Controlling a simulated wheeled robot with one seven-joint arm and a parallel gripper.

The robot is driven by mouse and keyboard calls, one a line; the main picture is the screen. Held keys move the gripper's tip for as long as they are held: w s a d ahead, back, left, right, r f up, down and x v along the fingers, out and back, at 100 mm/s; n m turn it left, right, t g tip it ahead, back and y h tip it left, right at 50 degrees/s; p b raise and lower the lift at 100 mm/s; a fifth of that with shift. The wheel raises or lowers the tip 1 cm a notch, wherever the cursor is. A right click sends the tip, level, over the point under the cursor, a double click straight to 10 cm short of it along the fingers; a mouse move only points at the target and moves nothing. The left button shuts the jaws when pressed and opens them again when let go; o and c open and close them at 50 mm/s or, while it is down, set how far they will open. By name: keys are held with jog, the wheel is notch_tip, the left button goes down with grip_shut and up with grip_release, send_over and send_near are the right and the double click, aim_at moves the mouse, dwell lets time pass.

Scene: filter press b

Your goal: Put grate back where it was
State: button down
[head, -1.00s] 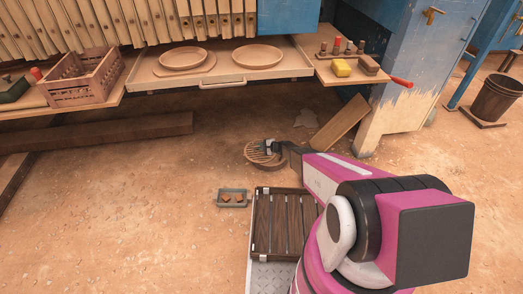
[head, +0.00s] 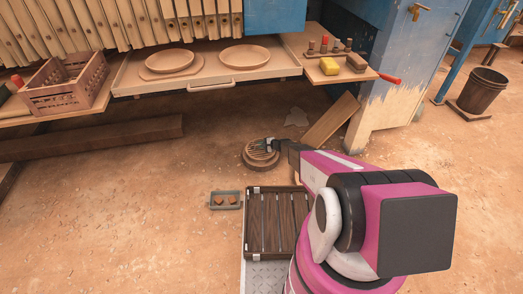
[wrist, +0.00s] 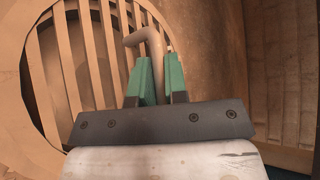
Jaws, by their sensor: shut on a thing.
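The grate (head: 262,147) is a round, slatted, tan piece low near the ground, ahead of my arm in the head view. In the wrist view the grate (wrist: 97,60) shows pale parallel bars and a bent handle (wrist: 150,38). I cannot tell whether the grate is seated in the rim.
A small grey tray (head: 212,203) with brown pieces and a dark slatted rack (head: 262,235) lie nearer me. A leaning board (head: 330,121) and the blue cabinet's leg (head: 378,122) stand right of the grate. A shelf (head: 130,82) with plates overhangs behind.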

jog(key=shift+f, duration=1.95)
jog(key=shift+f, duration=0.2)
jog(key=c, duration=1.1)
grip_release()
jog(key=shift+c, duration=0.2)
jog(key=shift+r, duration=0.1)
